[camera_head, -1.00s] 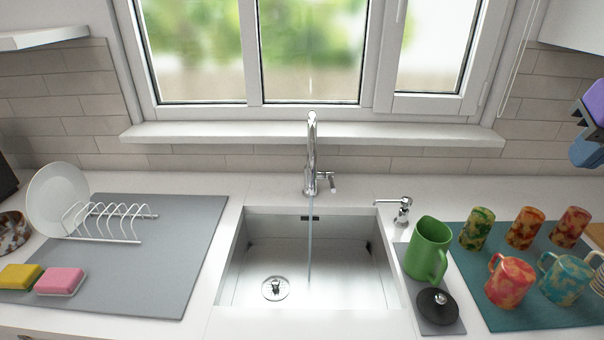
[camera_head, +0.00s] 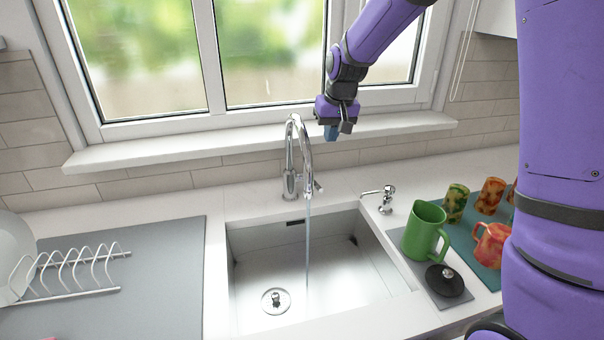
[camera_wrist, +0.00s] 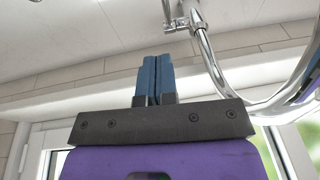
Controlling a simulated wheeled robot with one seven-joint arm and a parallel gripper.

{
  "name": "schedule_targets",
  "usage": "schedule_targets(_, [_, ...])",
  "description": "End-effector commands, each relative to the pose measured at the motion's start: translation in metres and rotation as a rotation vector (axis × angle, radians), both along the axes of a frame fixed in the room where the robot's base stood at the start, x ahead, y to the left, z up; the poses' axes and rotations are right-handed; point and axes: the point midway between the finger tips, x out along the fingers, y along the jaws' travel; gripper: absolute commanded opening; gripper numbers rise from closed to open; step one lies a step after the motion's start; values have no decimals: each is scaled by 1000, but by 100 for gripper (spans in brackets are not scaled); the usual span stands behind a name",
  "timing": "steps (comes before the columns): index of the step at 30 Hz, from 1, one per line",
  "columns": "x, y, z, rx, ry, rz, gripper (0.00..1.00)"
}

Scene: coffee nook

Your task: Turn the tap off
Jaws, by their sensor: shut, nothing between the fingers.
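The chrome tap (camera_head: 291,160) stands behind the sink, and a thin stream of water (camera_head: 308,240) falls from its spout into the basin. Its small lever handle (camera_head: 316,187) sticks out at the right side of the tap's base. My gripper (camera_head: 331,133) is above and to the right of the tap, in front of the window sill, apart from the tap. In the wrist view my gripper's blue fingers (camera_wrist: 154,62) are together with nothing between them. The tap (camera_wrist: 215,65) shows upside down to their right, with the lever (camera_wrist: 172,27) near the top.
The steel sink (camera_head: 250,265) is empty except for its drain. A soap dispenser (camera_head: 386,198), a green jug (camera_head: 425,232) and a black lid (camera_head: 444,280) stand to the right, with several patterned cups beyond. A dish rack (camera_head: 70,272) is at left.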

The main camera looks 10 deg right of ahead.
Motion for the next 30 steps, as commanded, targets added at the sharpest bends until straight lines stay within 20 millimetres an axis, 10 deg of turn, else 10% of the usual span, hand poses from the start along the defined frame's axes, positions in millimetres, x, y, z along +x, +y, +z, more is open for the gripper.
schedule_targets(30, [14,17,-134,0,2,0,0])
